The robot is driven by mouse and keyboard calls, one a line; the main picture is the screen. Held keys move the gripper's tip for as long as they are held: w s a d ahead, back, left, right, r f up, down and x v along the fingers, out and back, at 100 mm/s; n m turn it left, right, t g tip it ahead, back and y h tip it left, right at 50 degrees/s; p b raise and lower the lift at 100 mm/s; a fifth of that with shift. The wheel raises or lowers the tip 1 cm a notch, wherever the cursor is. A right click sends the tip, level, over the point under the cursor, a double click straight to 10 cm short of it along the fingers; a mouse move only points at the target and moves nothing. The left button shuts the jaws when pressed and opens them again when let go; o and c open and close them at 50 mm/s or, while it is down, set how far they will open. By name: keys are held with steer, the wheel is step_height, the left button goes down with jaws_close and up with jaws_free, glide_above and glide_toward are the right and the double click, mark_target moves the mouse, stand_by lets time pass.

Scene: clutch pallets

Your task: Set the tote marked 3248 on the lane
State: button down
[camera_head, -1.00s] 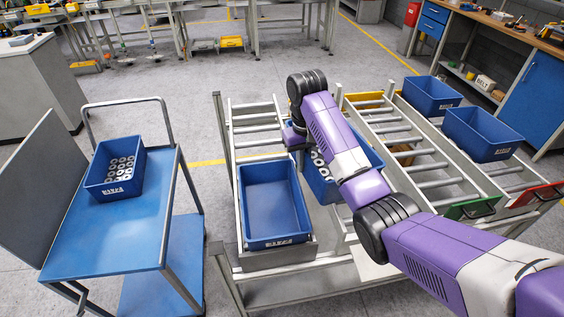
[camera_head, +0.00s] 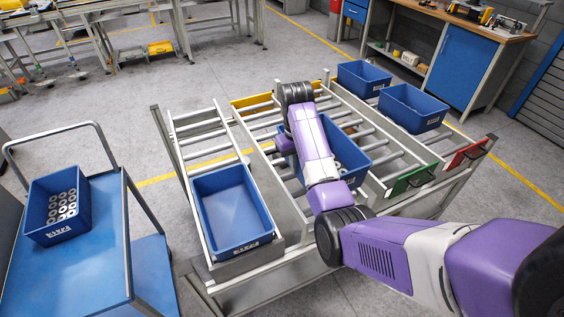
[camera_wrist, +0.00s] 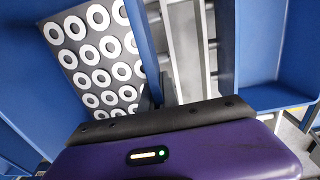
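A blue tote with white rings (camera_head: 357,158) is held over the roller rack, partly hidden by my arm. My gripper (camera_head: 286,145) is at its left side wall, with its fingertips hidden. In the wrist view the ring-filled tote (camera_wrist: 150,38) fills the left, its wall running down to my gripper (camera_wrist: 168,98). The rack's roller lane (camera_head: 262,122) with a yellow end bar runs behind and beside the tote. An empty blue tote (camera_head: 232,208) sits at the rack's front left. Another ring-filled tote (camera_head: 32,212) stands on the trolley. The label numbers are too small to read.
The blue trolley (camera_head: 85,270) is at left. A workbench (camera_head: 462,62) stands behind right. Floor between trolley and rack is clear.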

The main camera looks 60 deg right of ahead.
steer(key=shift+d+f, duration=0.1)
steer(key=shift+f, duration=2.95)
